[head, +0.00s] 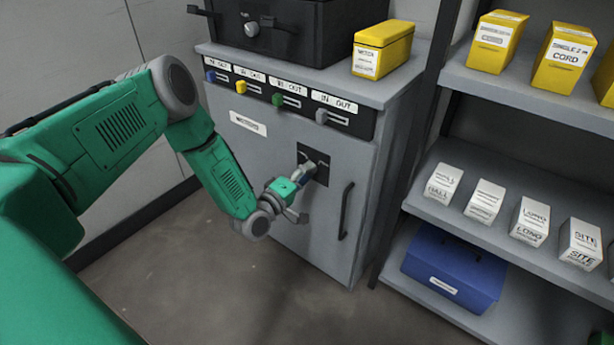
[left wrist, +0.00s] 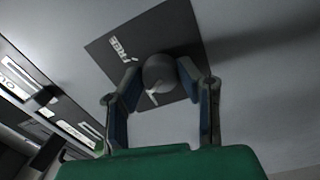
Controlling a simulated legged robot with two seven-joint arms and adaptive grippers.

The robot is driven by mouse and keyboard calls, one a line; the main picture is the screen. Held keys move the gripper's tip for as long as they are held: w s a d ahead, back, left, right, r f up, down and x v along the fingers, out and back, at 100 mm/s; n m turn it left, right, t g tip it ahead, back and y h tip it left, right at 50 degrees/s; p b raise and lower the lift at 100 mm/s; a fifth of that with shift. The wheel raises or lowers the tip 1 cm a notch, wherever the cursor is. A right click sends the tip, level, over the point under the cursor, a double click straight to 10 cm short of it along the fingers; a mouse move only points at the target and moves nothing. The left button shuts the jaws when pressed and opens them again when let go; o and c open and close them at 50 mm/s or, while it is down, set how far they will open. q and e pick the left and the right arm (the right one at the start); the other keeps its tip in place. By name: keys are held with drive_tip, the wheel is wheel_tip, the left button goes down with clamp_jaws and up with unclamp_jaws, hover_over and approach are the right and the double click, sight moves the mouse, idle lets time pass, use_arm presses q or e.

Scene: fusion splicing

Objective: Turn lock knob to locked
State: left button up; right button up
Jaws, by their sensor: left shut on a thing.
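The lock knob (left wrist: 160,75) is a dark round knob with a pale pointer mark, on a black square plate (left wrist: 125,48) with a white word that looks like "FREE". The plate (head: 314,157) sits on the front of the grey cabinet (head: 290,230) in the head view. My left gripper (head: 306,171) reaches the knob, and in the left wrist view its two fingers (left wrist: 162,95) are shut on it from both sides. The knob is mostly hidden by the gripper in the head view. My right gripper is not in view.
A dark vertical handle (head: 345,210) is right of the plate. Above is a row of coloured sliders (head: 277,99) with IN/OUT labels. A yellow box (head: 383,50) and a black case (head: 290,35) stand on the cabinet. Shelves (head: 470,230) with boxes stand to the right.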

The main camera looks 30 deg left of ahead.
use_arm(q)
drive_tip(key=shift+a+f+n+b, duration=0.15)
drive_tip(key=shift+n+b, duration=0.3)
drive_tip(key=shift+n, duration=0.85)
drive_tip(key=shift+s+a, duration=0.1)
drive_tip(key=o, duration=1.1)
drive_tip(key=shift+o, duration=0.2)
drive_tip(key=s+a, duration=0.1)
drive_tip(key=s, duration=1.1)
drive_tip(key=shift+f, duration=0.3)
